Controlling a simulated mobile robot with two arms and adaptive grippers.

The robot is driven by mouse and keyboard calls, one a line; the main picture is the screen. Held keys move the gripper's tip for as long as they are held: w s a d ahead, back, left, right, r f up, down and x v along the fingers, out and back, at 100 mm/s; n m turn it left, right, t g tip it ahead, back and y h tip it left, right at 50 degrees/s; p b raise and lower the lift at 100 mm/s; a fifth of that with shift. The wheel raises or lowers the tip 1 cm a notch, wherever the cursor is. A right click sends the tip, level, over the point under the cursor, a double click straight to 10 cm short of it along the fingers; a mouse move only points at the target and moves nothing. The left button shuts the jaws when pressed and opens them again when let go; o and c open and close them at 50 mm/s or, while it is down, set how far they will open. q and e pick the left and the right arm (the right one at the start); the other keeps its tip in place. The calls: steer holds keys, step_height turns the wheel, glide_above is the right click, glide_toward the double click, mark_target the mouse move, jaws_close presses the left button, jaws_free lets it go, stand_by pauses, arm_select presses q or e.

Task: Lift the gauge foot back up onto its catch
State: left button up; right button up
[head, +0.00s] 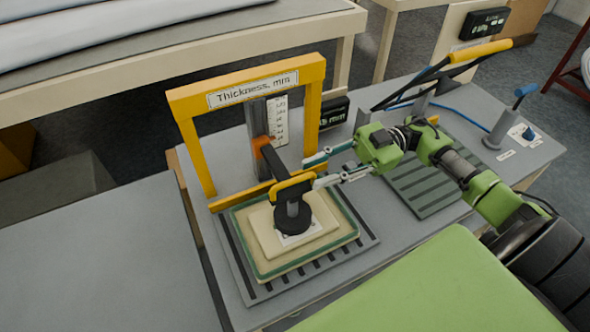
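The thickness gauge has a yellow frame (317,105) with a label reading "Thickness, mm". Its black round foot (293,218) is down, resting on a white square on a cream pad (325,222). A yellow handle (290,186) sits above the foot. A dark arm runs from it to an orange piece (261,143) at the upright column (257,120); I cannot make out the catch. My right gripper (309,173) is open, its two fingers pointing left, with the handle's right end close to the fingertips. I cannot tell whether they touch. My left gripper is not in view.
The pad lies in a green-rimmed tray (253,254) on a slotted plate (366,240). To the right are another slotted plate (428,208), a yellow-handled lever (480,51) and a grey post (497,135). A bare grey tabletop (100,260) is at left.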

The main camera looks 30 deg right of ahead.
mark_target(296, 178)
steer(key=a+p, duration=0.1)
steer(key=a, duration=0.3)
steer(key=shift+w+a+r, duration=0.15)
steer(key=shift+a, duration=0.05)
steer(key=shift+a+p, duration=0.3)
steer(key=shift+a, duration=0.25)
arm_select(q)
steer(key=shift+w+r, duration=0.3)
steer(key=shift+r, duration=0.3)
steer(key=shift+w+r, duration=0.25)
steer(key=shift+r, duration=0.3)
arm_select(e)
steer(key=shift+a, duration=0.1)
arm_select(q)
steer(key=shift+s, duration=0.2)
arm_select(e)
jaws_close()
